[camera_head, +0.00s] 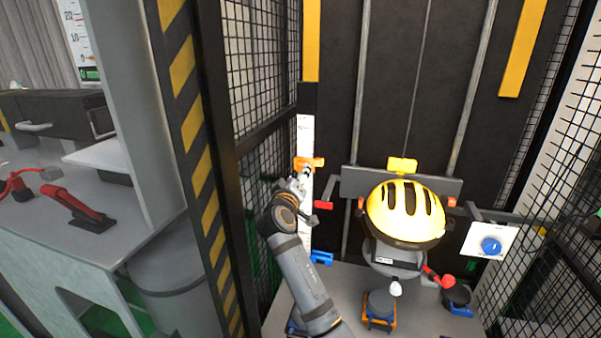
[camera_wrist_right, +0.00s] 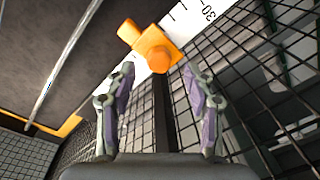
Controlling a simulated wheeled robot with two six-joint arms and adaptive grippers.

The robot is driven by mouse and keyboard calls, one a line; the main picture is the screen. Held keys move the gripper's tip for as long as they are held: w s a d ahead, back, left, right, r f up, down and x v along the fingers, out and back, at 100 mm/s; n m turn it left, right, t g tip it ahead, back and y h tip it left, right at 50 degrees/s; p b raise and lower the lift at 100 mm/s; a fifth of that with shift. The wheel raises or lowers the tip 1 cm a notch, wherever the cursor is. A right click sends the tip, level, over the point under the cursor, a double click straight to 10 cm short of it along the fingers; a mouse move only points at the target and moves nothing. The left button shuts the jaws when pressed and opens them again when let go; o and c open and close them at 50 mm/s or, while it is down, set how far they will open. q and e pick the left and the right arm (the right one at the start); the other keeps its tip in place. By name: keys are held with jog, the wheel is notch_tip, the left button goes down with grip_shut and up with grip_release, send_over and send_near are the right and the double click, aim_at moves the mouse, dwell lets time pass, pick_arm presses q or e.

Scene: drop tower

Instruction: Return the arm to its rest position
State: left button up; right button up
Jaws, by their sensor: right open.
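My right arm (camera_head: 303,275) rises from the bottom of the head view inside the drop tower. My right gripper (camera_head: 301,181) is at its upper end, just below an orange slider (camera_head: 309,163) on the upright white scale (camera_head: 305,133). In the right wrist view, the gripper (camera_wrist_right: 159,72) has its two fingers spread apart with nothing between them. The orange slider (camera_wrist_right: 156,50) lies just beyond the fingertips, in front of the white scale (camera_wrist_right: 190,18). I cannot tell whether a finger touches it. My left gripper is not in view.
A yellow helmet (camera_head: 405,211) sits on the tower's carriage, right of my arm. Mesh panels (camera_head: 262,95) and a striped post (camera_head: 190,125) stand close to the left. A blue button (camera_head: 491,246) is at right. A bench (camera_head: 60,215) with red tools stands outside the tower.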

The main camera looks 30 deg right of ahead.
jog(key=v, duration=0.3)
jog(key=shift+s+a, duration=0.2)
jog(key=shift+s, duration=0.05)
